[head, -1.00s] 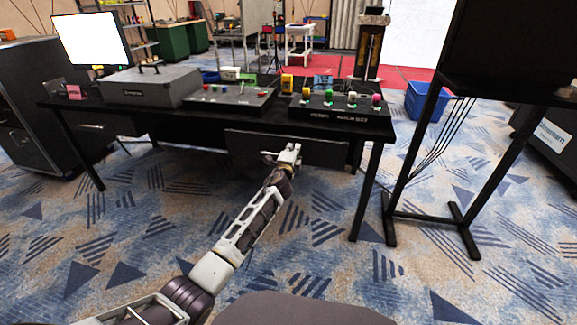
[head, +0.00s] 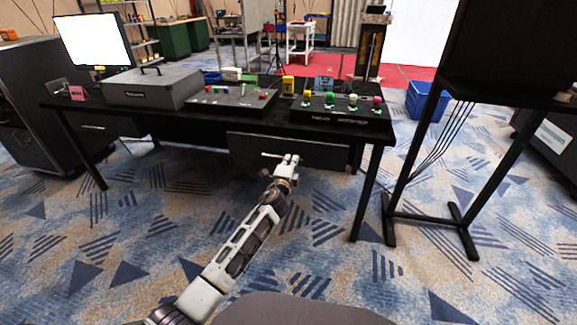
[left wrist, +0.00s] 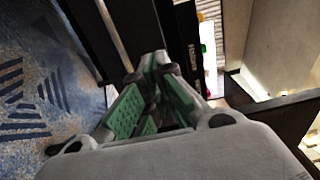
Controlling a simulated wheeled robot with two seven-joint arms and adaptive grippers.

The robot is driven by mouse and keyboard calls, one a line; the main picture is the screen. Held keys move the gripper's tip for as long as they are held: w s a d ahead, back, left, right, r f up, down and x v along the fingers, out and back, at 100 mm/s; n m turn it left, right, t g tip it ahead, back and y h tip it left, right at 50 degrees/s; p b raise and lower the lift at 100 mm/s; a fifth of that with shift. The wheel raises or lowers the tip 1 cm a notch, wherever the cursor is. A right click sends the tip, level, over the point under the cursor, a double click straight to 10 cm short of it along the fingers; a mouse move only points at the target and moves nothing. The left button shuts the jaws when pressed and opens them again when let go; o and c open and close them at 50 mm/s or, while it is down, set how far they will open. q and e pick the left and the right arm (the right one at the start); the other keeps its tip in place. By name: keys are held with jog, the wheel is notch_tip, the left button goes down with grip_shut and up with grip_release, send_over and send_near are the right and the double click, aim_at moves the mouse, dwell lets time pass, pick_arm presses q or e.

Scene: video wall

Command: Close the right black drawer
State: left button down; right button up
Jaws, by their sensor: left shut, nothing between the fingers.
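The right black drawer (head: 244,150) shows in the head view as a dark front panel under the right half of the black table. How far it stands out from the table is hard to tell. My left gripper (head: 281,159) is in front of this panel, near its middle, and covers part of it. Contact cannot be made out. In the left wrist view, the left gripper's green-padded fingers (left wrist: 150,95) are shut and empty, pointing toward dark panels. My right gripper is not in view.
The black table (head: 165,118) carries a grey case (head: 150,90), a control panel (head: 232,97) and a button box (head: 340,113). A table leg (head: 368,192) stands right of the drawer. A black stand (head: 430,150) is further right. Carpet in front is clear.

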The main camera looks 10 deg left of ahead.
pick_arm(q)
jog(key=s+p, duration=0.1)
jog(key=s, duration=0.2)
jog(key=shift+s+a, duration=0.1)
jog(key=shift+s, duration=0.25)
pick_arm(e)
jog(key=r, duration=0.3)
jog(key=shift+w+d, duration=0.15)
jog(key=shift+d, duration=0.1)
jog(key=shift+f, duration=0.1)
